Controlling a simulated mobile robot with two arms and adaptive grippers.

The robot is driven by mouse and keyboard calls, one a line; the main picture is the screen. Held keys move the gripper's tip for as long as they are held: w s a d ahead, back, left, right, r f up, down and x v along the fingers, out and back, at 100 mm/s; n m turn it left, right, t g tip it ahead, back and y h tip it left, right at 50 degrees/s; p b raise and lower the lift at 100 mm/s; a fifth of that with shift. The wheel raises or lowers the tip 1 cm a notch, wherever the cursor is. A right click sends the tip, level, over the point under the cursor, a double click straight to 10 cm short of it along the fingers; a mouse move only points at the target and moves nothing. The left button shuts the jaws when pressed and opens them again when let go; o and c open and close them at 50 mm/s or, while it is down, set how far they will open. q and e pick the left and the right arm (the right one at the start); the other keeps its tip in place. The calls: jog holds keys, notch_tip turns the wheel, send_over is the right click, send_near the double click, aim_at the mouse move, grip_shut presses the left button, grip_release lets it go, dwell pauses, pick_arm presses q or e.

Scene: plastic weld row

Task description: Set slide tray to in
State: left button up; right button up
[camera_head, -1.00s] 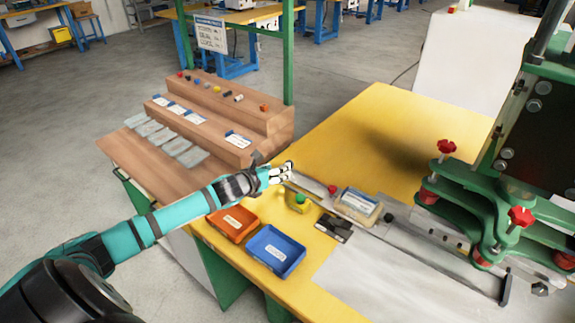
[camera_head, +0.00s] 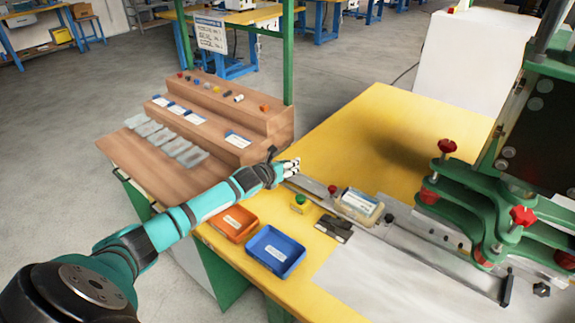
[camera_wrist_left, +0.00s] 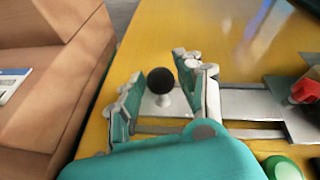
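The slide tray's flat metal bar (camera_head: 312,186) runs along the yellow table toward the green press at right. In the left wrist view the bar (camera_wrist_left: 250,104) ends at a black ball knob (camera_wrist_left: 160,80) on a pale stem. My left gripper (camera_head: 293,167) is at the far left end of the bar. In the left wrist view the gripper (camera_wrist_left: 164,72) is open, with one finger on each side of the knob and visible gaps. The gripper hides the knob in the head view. My right gripper is not in view.
A green-and-yellow button (camera_head: 300,202), an orange bin (camera_head: 232,223) and a blue bin (camera_head: 275,251) sit near the bar. A labelled clear box (camera_head: 358,205) stands by the rail. A wooden stepped rack (camera_head: 220,125) is at left. The table's far part is clear.

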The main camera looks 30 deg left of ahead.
aim_at(321, 194)
pick_arm(q)
grip_shut()
jog(key=shift+d, duration=0.1)
jog(key=shift+d+p, duration=0.35)
jog(key=shift+d, duration=0.05)
jog(key=d+p, duration=0.1)
jog(key=d, duration=0.2)
jog(key=d+p, duration=0.1)
jog(key=d, duration=0.3)
jog(key=s+d+p, duration=0.1)
jog(key=d, duration=0.3)
jog(key=shift+d, duration=0.6)
jog(key=shift+o, duration=2.2)
grip_release()
jog(key=shift+a, duration=0.15)
